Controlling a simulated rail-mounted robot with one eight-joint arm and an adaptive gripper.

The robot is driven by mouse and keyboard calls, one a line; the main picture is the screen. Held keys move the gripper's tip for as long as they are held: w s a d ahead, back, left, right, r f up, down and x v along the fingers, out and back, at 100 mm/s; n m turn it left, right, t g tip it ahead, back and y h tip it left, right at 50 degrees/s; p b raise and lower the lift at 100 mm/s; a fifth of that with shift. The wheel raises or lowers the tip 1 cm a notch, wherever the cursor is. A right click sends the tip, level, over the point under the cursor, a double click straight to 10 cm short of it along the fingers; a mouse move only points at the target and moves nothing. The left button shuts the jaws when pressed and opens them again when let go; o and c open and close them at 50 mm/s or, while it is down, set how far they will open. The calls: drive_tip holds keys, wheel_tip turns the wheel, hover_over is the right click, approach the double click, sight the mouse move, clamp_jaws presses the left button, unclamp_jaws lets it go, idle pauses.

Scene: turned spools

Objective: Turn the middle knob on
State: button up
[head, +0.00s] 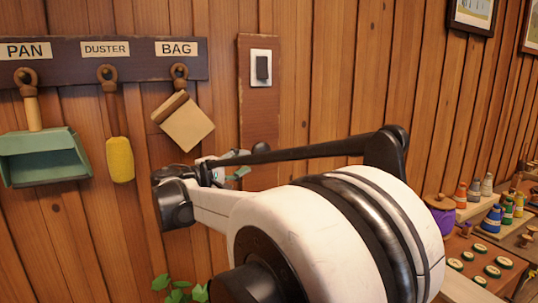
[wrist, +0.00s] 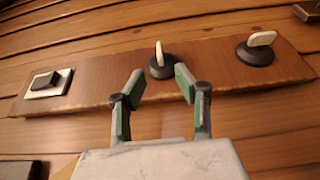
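The middle knob (wrist: 161,66) is a black round base with a white handle, on a brown wooden board (wrist: 100,85) in the wrist view. Its handle points up in the picture. My gripper (wrist: 160,80) is open, with its green-padded fingertips apart to the left and right of the knob's lower side. I cannot tell whether they touch it, and nothing shows held. In the head view, my gripper (head: 232,166) is small and partly behind my arm.
A rocker switch (wrist: 46,82) is left on the board, and another white-handled knob (wrist: 256,48) is at its right. In the head view, a dustpan (head: 45,157), yellow duster (head: 120,160) and tan bag (head: 184,122) hang left. Spools (head: 492,218) stand at right.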

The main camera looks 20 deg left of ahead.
drive_tip(key=p+x, duration=0.1)
drive_tip(key=x, duration=0.9)
clamp_jaws()
